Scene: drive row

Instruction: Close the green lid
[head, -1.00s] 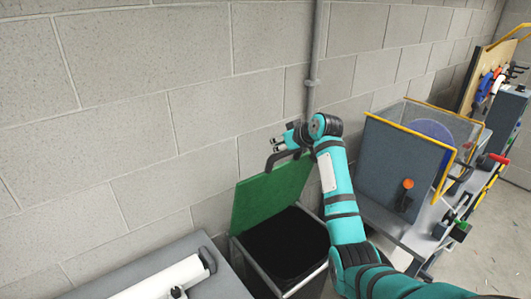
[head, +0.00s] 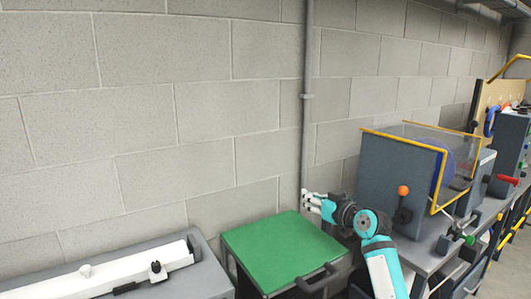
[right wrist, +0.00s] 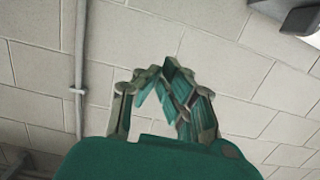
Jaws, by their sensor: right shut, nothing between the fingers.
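The green lid (head: 285,249) lies flat over the top of its grey-framed bin in the head view. Its dark handle (head: 318,278) is at the near right edge. The bin's inside is hidden under the lid. My right gripper (head: 312,203) is at the lid's far right corner, apparently just above or beyond it; I cannot tell whether it touches. In the right wrist view my right gripper (right wrist: 160,75) is shut and empty, with the block wall behind it. My left gripper is not in view.
A grey bench with a white tube (head: 120,272) stands left of the bin. A grey machine (head: 392,183) with a yellow-edged guard and an orange knob (head: 403,190) stands close on the right. The block wall (head: 150,130) with a vertical pipe (head: 308,100) is behind.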

